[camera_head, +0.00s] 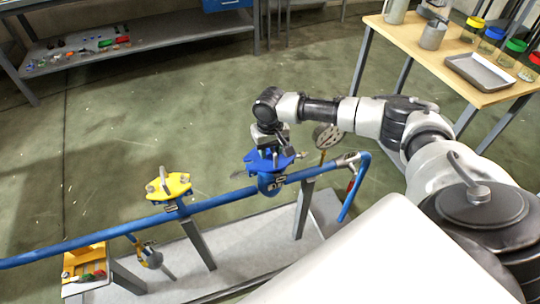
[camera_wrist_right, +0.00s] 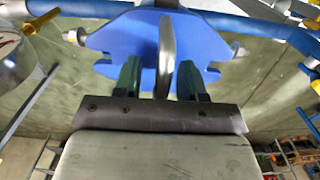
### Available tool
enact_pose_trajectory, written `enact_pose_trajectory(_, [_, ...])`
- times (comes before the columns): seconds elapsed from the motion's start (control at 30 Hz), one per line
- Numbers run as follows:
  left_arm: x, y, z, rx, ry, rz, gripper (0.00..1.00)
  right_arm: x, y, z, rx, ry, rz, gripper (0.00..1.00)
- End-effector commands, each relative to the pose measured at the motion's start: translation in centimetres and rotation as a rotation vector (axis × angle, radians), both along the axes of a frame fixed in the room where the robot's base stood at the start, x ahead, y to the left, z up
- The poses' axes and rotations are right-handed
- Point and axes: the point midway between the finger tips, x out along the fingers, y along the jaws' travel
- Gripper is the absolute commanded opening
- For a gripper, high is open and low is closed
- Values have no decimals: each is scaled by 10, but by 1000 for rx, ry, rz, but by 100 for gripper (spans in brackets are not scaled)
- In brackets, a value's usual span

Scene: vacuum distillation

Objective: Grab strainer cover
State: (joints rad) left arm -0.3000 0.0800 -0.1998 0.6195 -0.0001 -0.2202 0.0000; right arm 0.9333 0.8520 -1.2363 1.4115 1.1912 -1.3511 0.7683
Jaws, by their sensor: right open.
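The blue strainer cover (camera_head: 257,163) sits on top of the blue pipe's strainer body (camera_head: 270,186), right of the middle of the pipe. My right gripper (camera_head: 275,150) is directly over it. In the right wrist view the blue cover (camera_wrist_right: 110,42) fills the top middle, with a grey upright handle (camera_wrist_right: 166,40) standing on it. The open dark green fingers (camera_wrist_right: 158,72) are on either side of this handle, with gaps visible on both sides. The cover's underside is hidden. My left gripper is not in view.
A yellow flanged fitting (camera_head: 168,186) stands on the pipe (camera_head: 110,232) to the left. A round gauge (camera_head: 326,136) rises close to my right gripper. A wooden table (camera_head: 430,55) with jars and a tray (camera_head: 479,72) is at upper right.

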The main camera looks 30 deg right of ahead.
Motion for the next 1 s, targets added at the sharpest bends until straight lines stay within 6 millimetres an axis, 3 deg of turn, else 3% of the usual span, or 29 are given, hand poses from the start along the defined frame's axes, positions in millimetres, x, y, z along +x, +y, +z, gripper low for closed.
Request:
enact_pose_trajectory(0.27, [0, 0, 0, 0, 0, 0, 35, 0, 0, -3, 1, -1, 1, 39])
enact_pose_trajectory(0.53, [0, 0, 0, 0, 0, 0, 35, 0, 0, -2, 1, -1, 1, 0])
enact_pose_trajectory(1.0, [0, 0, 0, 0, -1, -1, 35, 0, 0, -2, 1, -1, 0, 0])
